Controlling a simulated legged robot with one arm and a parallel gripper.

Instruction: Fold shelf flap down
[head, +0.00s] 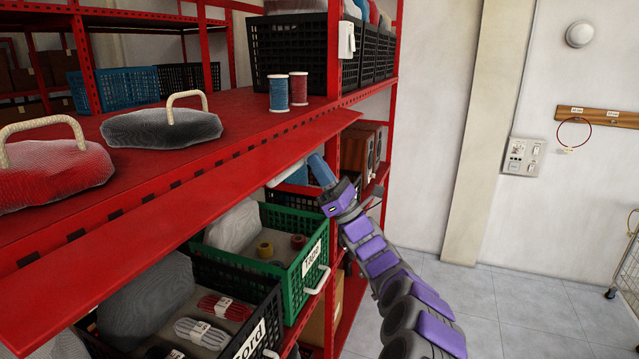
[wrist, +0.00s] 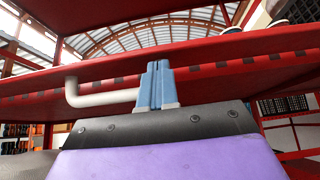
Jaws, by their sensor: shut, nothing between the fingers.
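The red shelf flap (head: 215,195) runs along the front edge of the red shelf (head: 245,110). It sticks outward, roughly level with a slight slope. A pale bent handle (head: 286,173) hangs at its underside, and it also shows in the wrist view (wrist: 98,98). My gripper (head: 317,166) is at the flap's right end, low beside the handle. In the wrist view my blue fingers (wrist: 155,84) are together and empty, just right of the handle's end and in front of the flap edge. Whether they touch the handle or flap I cannot tell.
Below stand a green crate (head: 292,270) and a black crate (head: 240,318). The floor (head: 520,300) at right is clear.

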